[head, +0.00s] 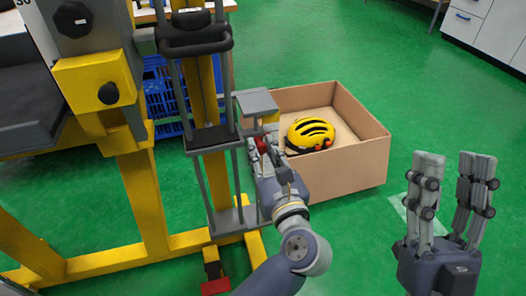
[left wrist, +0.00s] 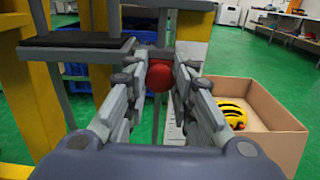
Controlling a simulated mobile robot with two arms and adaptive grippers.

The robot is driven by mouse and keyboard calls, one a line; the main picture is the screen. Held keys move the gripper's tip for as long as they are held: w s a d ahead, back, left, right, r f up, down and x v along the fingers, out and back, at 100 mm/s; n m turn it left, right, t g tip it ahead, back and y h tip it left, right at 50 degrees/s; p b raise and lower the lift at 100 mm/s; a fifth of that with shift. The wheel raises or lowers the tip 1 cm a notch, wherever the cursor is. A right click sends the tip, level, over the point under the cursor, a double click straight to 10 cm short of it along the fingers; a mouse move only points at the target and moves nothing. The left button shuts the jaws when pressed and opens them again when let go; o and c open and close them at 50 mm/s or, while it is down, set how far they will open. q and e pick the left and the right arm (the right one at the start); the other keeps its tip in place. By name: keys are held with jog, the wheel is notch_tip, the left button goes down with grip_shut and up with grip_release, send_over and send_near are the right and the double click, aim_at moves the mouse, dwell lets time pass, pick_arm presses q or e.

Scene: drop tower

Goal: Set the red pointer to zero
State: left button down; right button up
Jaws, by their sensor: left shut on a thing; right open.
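The red pointer (head: 263,145) shows as a small red knob beside the grey frame of the drop tower (head: 205,140). In the left wrist view the round red knob (left wrist: 160,75) sits between the fingertips. My left gripper (head: 262,152) is shut on it, and its fingers hide part of it. A pale strip with marks (left wrist: 174,128) stands upright behind the fingers in the left wrist view; its marks are too small to read. My right gripper (head: 454,172) is open and empty, fingers up, to the right of the box.
A cardboard box (head: 345,175) with a yellow helmet (head: 310,134) in it stands on the green floor right of the tower. Yellow posts (head: 143,195) and a blue crate (head: 160,100) are at the left. The floor at the right is mostly clear.

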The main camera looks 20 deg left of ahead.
pick_arm(q)
jog(key=c, duration=1.3)
grip_release()
jog(key=shift+r, duration=0.35)
jog(key=shift+c, duration=0.2)
jog(key=shift+f, duration=0.1)
jog(key=shift+s+d+f, duration=0.15)
jog(key=shift+s+d, duration=0.15)
jog(key=shift+s, duration=0.1)
jog(key=v, duration=0.7)
